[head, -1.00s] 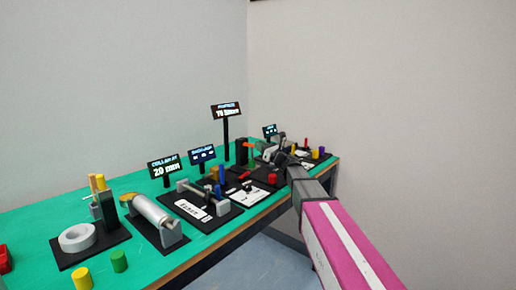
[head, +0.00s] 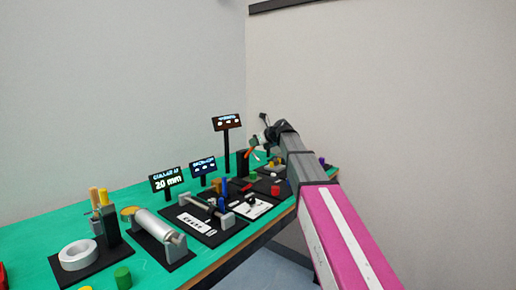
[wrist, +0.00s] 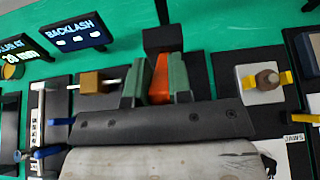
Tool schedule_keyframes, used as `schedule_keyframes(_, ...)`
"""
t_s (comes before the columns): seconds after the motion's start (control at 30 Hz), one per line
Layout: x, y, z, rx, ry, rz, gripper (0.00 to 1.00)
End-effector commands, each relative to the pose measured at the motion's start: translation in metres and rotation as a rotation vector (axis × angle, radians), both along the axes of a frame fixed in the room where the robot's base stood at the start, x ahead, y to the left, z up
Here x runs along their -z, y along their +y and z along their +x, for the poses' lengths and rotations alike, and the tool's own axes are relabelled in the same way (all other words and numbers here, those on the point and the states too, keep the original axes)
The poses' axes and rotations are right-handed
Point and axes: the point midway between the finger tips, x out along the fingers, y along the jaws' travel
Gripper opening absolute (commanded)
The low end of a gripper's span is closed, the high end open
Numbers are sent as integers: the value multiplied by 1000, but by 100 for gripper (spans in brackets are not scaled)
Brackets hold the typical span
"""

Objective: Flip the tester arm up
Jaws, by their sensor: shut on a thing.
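The orange tester arm (wrist: 159,80) stands between the two green-grey fingers of my gripper (wrist: 156,84) in the wrist view. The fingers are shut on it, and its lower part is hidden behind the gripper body. A black post (wrist: 163,40) stands right behind it. In the head view the orange arm (head: 251,153) shows as a small tilted piece beside my gripper (head: 257,147), close to the black post (head: 242,163). My own arm hides part of the tester there.
A brown block with a rod (wrist: 97,82) stands left of the gripper; a white block with a brown knob and yellow wings (wrist: 262,84) stands right. The BACKLASH sign (wrist: 74,35) is behind. A silver cylinder (head: 158,226) and grey ring (head: 77,254) lie farther along the green table.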

Motion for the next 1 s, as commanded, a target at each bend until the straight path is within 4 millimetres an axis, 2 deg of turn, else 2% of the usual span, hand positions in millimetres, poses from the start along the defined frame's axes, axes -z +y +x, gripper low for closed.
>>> schedule_keyframes(0.03, -6, 5, 7, -1, 26, -36, 0)
schedule_keyframes(0.4, -19, 30, 27, 1, 235, -303, 0)
schedule_keyframes(0.7, -19, 46, 38, 0, 361, -462, 0)
schedule_keyframes(1.0, -18, 52, 41, 0, 419, -537, 0)
